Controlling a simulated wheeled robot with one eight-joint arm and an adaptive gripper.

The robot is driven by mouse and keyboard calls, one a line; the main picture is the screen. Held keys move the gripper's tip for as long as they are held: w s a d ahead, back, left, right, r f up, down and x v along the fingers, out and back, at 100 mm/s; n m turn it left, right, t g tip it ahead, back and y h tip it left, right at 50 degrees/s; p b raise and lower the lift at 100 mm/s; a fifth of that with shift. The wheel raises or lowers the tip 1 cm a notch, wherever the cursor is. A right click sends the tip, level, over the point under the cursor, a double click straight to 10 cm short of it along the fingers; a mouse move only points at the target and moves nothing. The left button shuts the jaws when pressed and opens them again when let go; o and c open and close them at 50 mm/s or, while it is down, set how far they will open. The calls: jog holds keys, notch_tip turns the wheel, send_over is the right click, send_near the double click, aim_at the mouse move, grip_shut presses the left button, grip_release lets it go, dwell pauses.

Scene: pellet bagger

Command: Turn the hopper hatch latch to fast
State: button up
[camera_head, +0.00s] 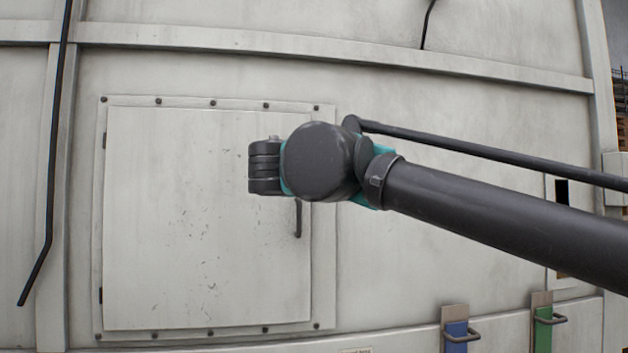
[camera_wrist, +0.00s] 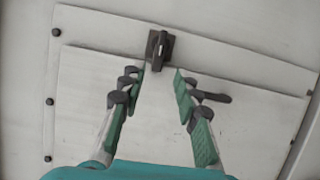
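The hatch latch (camera_wrist: 160,47) is a small dark turn-knob on a dark square plate at the edge of the hatch, at the top middle of the wrist view. Its lever lies roughly up and down in that view, slightly tilted. My gripper (camera_wrist: 158,77) is open and empty, with its teal-padded fingers spread just below the latch in the picture. I see no contact with the latch. The pale hatch door (camera_head: 190,230) lies flat in its bolted frame and also shows in the wrist view (camera_wrist: 90,85). In the head view my arm hides the latch and fingertips.
A dark bar handle (camera_head: 298,218) sits on the hatch's right side, and behind my right finger in the wrist view (camera_wrist: 213,97). Blue (camera_head: 456,338) and green (camera_head: 543,328) handled parts are at the lower right. A dark rod (camera_head: 50,170) runs down the left wall.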

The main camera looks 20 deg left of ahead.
jog(key=shift+s+d, duration=0.15)
jog(key=shift+s, duration=0.55)
jog(key=shift+s+d, duration=0.1)
jog(key=shift+s, duration=0.6)
